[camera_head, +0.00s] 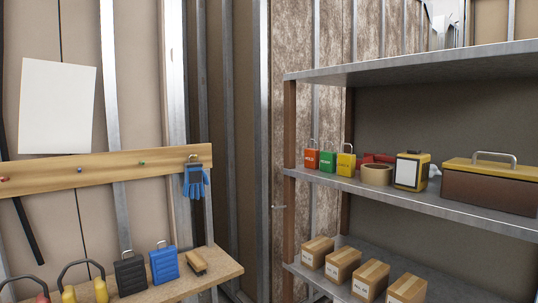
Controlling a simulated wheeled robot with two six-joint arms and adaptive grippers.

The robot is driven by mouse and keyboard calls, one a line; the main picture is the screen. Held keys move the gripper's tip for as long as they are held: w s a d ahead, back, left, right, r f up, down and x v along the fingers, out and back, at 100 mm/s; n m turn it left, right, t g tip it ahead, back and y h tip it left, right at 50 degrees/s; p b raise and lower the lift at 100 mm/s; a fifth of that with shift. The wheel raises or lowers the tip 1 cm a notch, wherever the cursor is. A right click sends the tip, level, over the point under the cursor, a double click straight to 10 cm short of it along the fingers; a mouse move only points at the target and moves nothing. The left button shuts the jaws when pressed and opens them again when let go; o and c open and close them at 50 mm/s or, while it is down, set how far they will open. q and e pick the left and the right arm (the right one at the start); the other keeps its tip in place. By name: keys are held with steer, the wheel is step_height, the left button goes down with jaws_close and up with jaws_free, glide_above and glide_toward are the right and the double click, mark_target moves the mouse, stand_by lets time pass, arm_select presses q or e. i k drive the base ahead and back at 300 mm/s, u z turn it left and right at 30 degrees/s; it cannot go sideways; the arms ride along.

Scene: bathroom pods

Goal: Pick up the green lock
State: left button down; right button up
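The green lock (327,161) stands upright on the middle shelf of the rack at right, near the shelf's left end. It sits between an orange-red lock (311,159) on its left and a yellow lock (346,164) on its right, with narrow gaps. Its shackle points up and it has a small light label on its front. Neither of my grippers shows in the head view.
Cardboard boxes (342,264) stand on the shelf below. A wooden bench (205,283) with several items is at lower left. Blue gloves (195,181) hang above it.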

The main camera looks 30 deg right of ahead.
mark_target(328, 159)
steer(key=z, duration=0.2)
steer(key=i, duration=1.15)
steer(key=z, duration=0.65)
